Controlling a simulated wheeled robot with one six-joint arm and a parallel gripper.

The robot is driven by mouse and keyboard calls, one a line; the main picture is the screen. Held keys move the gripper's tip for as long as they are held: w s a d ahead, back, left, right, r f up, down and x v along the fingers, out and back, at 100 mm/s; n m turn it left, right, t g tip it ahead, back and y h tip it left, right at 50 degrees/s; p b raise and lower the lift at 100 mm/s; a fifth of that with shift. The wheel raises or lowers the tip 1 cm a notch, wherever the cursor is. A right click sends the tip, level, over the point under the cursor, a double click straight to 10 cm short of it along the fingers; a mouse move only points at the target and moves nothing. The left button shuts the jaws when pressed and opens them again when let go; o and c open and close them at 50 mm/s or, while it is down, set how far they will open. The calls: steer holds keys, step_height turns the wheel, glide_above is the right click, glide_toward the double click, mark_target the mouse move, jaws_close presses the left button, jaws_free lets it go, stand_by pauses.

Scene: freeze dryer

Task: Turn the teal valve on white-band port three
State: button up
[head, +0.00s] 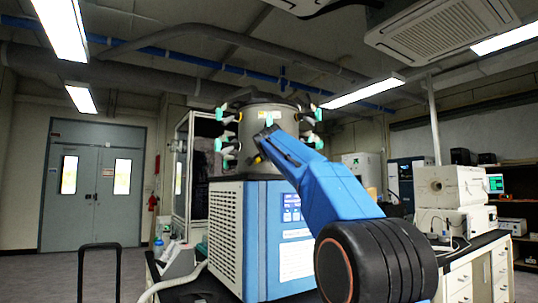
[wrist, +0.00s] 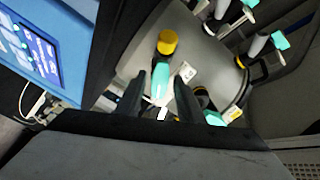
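The freeze dryer's grey drum (head: 262,122) carries ports with teal valves around its side. In the wrist view, one teal valve (wrist: 160,80) with a yellow cap (wrist: 167,42) lies between the two dark fingers of my gripper (wrist: 158,104). The fingers are apart, with gaps on both sides of the valve, and I cannot see contact. A small white label (wrist: 186,72) is beside this port. I cannot read a port number or make out a white band. In the head view, my blue arm hides most of the gripper and this port.
Neighbouring teal valves (wrist: 280,40) stick out at the right, one low (wrist: 232,113) close to the right finger. The blue cabinet (head: 265,240) with its screen (head: 291,208) stands below the drum. A bench with white instruments (head: 452,187) is at the right.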

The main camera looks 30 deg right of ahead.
jaws_close()
steer(key=shift+n, duration=0.4)
steer(key=n, duration=0.4)
steer(key=shift+f+n, duration=0.15)
steer(key=shift+n, duration=0.25)
steer(key=n, duration=1.8)
steer(key=shift+s+d, duration=0.1)
steer(key=shift+d, duration=0.15)
steer(key=shift+n, duration=0.3)
